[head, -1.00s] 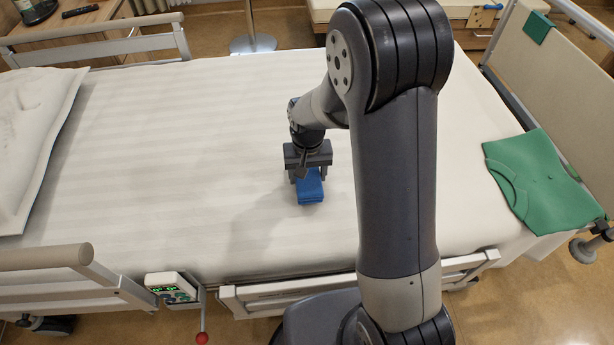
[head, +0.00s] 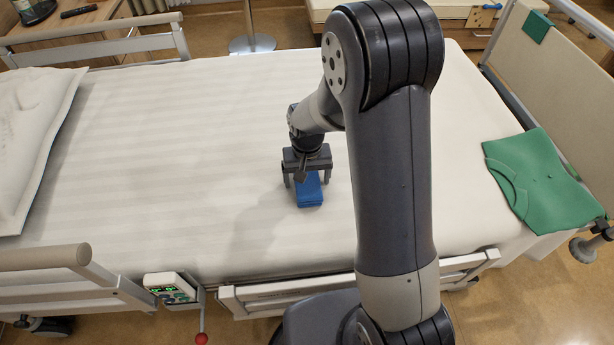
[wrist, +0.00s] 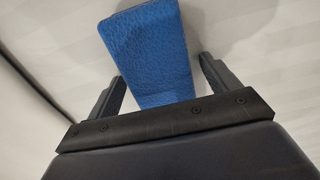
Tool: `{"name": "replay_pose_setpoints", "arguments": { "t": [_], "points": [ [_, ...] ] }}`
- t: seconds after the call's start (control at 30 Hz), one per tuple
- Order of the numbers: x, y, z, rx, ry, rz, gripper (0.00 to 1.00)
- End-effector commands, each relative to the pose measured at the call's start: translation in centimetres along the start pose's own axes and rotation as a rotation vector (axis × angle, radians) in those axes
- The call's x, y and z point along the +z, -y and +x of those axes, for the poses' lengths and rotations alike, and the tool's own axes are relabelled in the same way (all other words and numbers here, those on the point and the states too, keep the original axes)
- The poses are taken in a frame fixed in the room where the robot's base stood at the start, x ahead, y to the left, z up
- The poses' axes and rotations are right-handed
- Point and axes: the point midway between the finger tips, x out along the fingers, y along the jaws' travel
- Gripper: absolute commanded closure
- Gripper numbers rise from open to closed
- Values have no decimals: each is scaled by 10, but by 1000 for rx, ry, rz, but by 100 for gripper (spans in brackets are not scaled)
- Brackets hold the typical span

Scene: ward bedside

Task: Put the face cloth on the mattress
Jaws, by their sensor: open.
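The face cloth (head: 309,192) is a blue folded block lying on the white mattress (head: 200,150), near the middle of the bed. In the wrist view the blue cloth (wrist: 148,50) has a textured surface and reaches back between the fingers. My gripper (head: 307,181) is at the far end of the cloth, with one finger on each side. In the wrist view my gripper (wrist: 160,85) is open, with a gap between each finger and the cloth. The far end of the cloth is partly hidden by the gripper in the head view.
A green garment (head: 540,180) lies at the right end of the bed. A pillow (head: 35,130) is at the left end. Bed rails (head: 70,285) and a control panel (head: 170,288) line the near side. The mattress around the cloth is clear.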

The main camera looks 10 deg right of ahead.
Motion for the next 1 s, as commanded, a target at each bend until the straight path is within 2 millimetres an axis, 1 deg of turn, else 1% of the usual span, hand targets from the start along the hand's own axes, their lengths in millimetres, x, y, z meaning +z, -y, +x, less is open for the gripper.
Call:
{"name": "replay_pose_setpoints", "arguments": {
  "t": [0.07, 0.17, 0.4, 0.5, 0.6, 0.77, 1.0],
  "points": [
    [0, 0, -6, 0, -2, 0, 17],
    [-1, 0, -21, -1, -4, 0, 17],
    [-1, 0, -74, -1, -5, 0, 17],
    [-1, 0, -94, -1, -5, 0, 17],
    [-1, 0, -108, -1, -3, 0, 17],
    [0, 0, -121, 0, -1, 0, 17],
    [0, 0, -123, 0, 0, 0, 17]
  ]
}}
